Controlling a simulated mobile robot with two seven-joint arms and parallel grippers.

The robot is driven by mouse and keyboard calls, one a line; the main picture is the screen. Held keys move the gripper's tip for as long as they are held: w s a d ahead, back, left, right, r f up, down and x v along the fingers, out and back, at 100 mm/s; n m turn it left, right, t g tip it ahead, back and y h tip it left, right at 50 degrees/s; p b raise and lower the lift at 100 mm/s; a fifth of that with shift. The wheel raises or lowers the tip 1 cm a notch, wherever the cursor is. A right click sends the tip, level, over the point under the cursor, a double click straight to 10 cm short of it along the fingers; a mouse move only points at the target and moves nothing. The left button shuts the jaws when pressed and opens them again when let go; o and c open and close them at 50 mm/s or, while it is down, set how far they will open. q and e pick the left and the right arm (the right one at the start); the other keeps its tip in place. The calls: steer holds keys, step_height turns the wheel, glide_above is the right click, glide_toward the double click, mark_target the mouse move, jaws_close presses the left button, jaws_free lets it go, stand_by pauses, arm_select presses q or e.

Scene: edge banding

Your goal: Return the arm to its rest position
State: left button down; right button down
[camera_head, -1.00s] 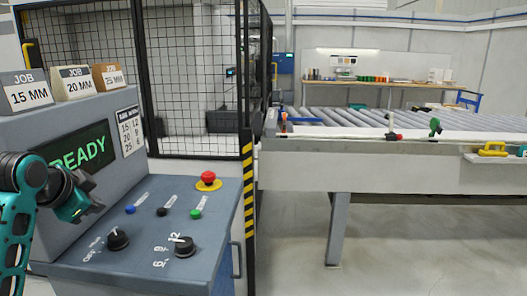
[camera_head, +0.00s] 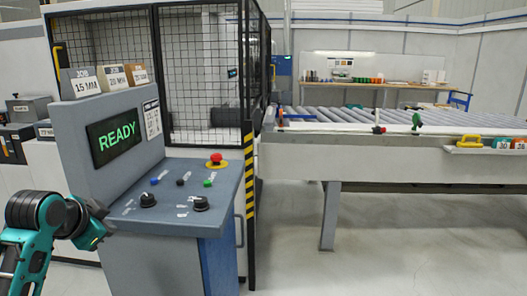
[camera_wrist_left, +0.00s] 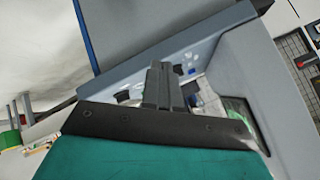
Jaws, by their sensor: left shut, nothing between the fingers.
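My left gripper (camera_head: 103,226) is at the lower left of the head view, at the end of my teal and black arm. It is in front of the left side of the control console (camera_head: 190,222), apart from its knobs and buttons. In the left wrist view its dark fingers (camera_wrist_left: 165,85) are together with nothing between them. The console panel shows behind the fingers there, tilted. The console screen (camera_head: 117,137) reads READY in green. My right gripper is not in view.
On the console are a red emergency button (camera_head: 216,161), two black knobs and small coloured buttons. Job cards (camera_head: 113,76) stand on top. A wire-mesh fence (camera_head: 205,75) stands behind. A roller conveyor (camera_head: 390,118) runs to the right. The floor at lower right (camera_head: 400,255) is clear.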

arm_select(q)
steer(key=s+d+f+n, duration=0.1)
steer(key=s+d+f, duration=0.3)
steer(key=f, duration=0.6)
steer(key=s+d+f+n, duration=0.1)
steer(key=s+d+f, duration=0.25)
steer(key=f, duration=0.55)
steer(key=s+d+f+n, duration=0.1)
steer(key=s+d+f, duration=0.1)
steer(key=s, duration=0.3)
steer(key=s+d+f+n+t+h, duration=0.1)
steer(key=s+d+f, duration=0.2)
steer(key=s, duration=0.3)
steer(key=s+d+f+n+h, duration=0.1)
steer(key=s+d+f, duration=0.2)
steer(key=s, duration=0.2)
steer(key=shift+s+f, duration=0.25)
steer(key=shift+f, duration=0.1)
